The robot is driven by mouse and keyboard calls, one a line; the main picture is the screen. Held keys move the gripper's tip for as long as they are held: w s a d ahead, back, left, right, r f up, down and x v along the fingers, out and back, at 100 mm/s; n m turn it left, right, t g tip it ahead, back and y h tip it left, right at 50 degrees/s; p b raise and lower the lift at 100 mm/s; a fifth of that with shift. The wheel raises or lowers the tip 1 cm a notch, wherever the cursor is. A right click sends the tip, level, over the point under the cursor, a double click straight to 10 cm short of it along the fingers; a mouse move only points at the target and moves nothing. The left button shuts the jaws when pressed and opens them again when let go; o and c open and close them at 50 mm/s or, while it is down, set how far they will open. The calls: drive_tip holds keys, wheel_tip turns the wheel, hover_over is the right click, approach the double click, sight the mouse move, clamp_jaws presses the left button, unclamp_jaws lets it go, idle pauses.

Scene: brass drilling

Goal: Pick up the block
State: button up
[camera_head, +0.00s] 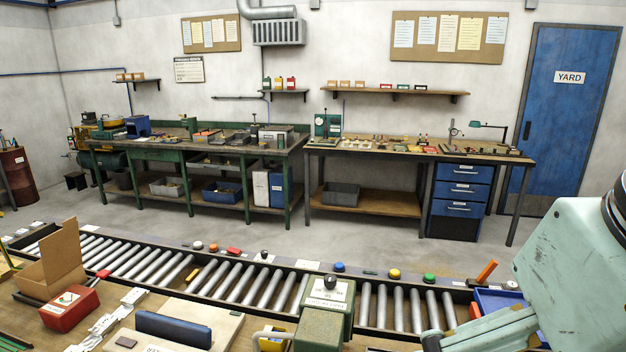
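I cannot tell for sure which thing is the block. A dark blue bar-shaped block (173,328) lies on a pale board (222,322) at the front left. A small brass-yellow piece (192,275) lies on the roller conveyor (240,285), left of the middle. A pale green link of my arm fills the lower right, with another link running down and left to the bottom edge. My gripper's fingers do not show, so I cannot see their state or distance from these things.
A green box-shaped machine (320,332) stands by the conveyor at the front middle. A red box (69,306) and an open cardboard box (58,255) are at the left. A blue tray (497,301) is at the right. Workbenches (420,157) stand behind open floor.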

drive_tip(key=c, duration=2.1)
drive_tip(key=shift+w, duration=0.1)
